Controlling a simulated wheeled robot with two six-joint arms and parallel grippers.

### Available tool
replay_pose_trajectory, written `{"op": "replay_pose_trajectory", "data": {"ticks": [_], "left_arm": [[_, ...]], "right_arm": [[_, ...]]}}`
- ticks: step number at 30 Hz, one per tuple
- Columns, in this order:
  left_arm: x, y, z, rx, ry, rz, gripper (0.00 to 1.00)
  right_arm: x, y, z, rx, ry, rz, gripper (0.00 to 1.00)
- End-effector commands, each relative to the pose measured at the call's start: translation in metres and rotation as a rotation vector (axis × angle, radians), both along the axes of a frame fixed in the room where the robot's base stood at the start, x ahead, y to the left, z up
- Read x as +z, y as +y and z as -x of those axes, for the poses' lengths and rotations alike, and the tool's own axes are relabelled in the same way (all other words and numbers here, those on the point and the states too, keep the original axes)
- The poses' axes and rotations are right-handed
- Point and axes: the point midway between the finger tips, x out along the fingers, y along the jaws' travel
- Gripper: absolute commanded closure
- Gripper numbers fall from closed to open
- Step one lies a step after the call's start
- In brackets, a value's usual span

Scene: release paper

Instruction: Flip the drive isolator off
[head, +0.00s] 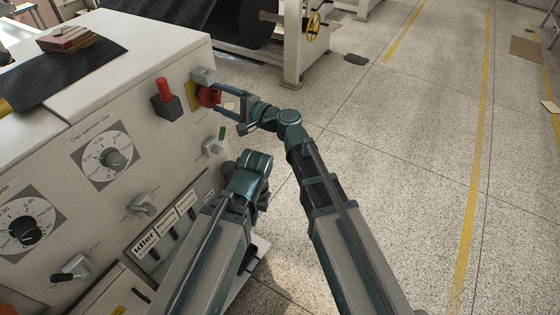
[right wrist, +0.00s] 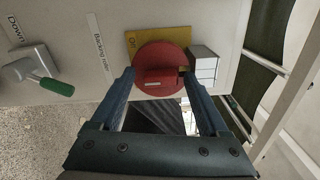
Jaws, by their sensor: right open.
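The drive isolator (head: 208,96) is a red rotary knob on a yellow plate, on the side face of the grey machine panel. In the right wrist view the red knob (right wrist: 160,58) faces me, its raised grip bar lying roughly level in the picture. The yellow plate (right wrist: 131,42) carries lettering that seems to read "Off". My right gripper (head: 220,99) is open at the knob. Its fingertips (right wrist: 158,82) are on either side of the knob's grip bar; contact cannot be told. My left arm is lower in the head view; its fingers are not clear.
A grey block (head: 203,76) sits close beside the isolator. A red-topped lever (head: 164,93) and a green-tipped lever (head: 214,144) are nearby. Dials (head: 114,158) and labelled switches (head: 167,228) cover the panel front. Open speckled floor (head: 400,180) lies to the right.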

Motion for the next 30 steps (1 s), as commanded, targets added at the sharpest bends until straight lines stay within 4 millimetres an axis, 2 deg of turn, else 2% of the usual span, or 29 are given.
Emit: {"op": "replay_pose_trajectory", "data": {"ticks": [30], "left_arm": [[0.0001,0.0000,0.0000,0.000,0.000,0.000,1.00]], "right_arm": [[0.0002,-0.0004,-0.0004,-0.001,1.042,-0.690,0.18]]}}
